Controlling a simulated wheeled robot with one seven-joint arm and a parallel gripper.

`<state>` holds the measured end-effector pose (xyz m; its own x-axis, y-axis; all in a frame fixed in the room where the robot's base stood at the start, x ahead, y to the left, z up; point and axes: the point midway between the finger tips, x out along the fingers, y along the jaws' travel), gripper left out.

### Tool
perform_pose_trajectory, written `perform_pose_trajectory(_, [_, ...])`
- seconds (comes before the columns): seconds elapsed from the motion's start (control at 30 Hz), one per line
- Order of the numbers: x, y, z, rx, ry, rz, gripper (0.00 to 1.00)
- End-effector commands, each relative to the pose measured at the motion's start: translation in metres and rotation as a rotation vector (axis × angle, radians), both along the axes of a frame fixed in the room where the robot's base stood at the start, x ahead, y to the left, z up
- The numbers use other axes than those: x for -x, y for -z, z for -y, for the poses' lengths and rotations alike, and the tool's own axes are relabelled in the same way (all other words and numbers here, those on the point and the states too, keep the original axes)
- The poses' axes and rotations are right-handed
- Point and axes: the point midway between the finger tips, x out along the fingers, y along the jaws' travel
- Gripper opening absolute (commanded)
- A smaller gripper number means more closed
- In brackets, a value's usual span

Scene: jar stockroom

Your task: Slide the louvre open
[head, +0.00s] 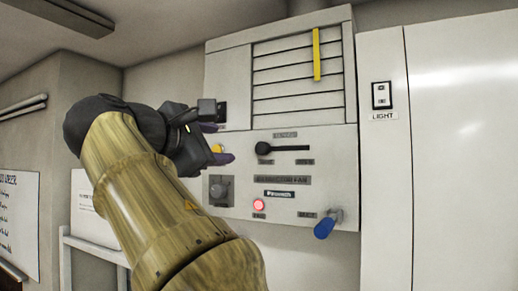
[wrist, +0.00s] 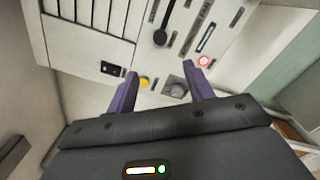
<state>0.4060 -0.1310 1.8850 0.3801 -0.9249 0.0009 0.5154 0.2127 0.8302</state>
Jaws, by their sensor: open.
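The louvre (head: 290,75) is a set of pale horizontal slats at the top of the wall unit, with an upright yellow bar (head: 316,55) at its right. Its slats also show at the upper left of the wrist view (wrist: 95,12). Below it a black round knob (head: 263,148) sits at the left end of a dark horizontal slot; the knob also shows in the wrist view (wrist: 160,38). I cannot tell whether this knob works the louvre. My gripper (head: 216,143) has its purple fingers apart and empty, left of the knob and in front of the panel.
A yellow button (wrist: 145,82) and a grey knob (wrist: 175,87) show between my fingers. The panel also has a red lamp (head: 258,205) and a blue-handled lever (head: 326,226). A light switch (head: 381,95) is to the right. A whiteboard (head: 20,222) hangs at left.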

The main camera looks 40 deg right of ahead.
Motion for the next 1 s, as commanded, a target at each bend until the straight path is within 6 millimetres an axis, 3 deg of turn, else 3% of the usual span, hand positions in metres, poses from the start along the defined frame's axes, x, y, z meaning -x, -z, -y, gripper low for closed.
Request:
perform_pose_trajectory(0.33, [-0.007,-0.001,0.017,0.0,0.001,-0.001,0.52])
perform_pose_trajectory(1.0, [-0.052,-0.003,0.125,-0.001,0.001,-0.002,0.52])
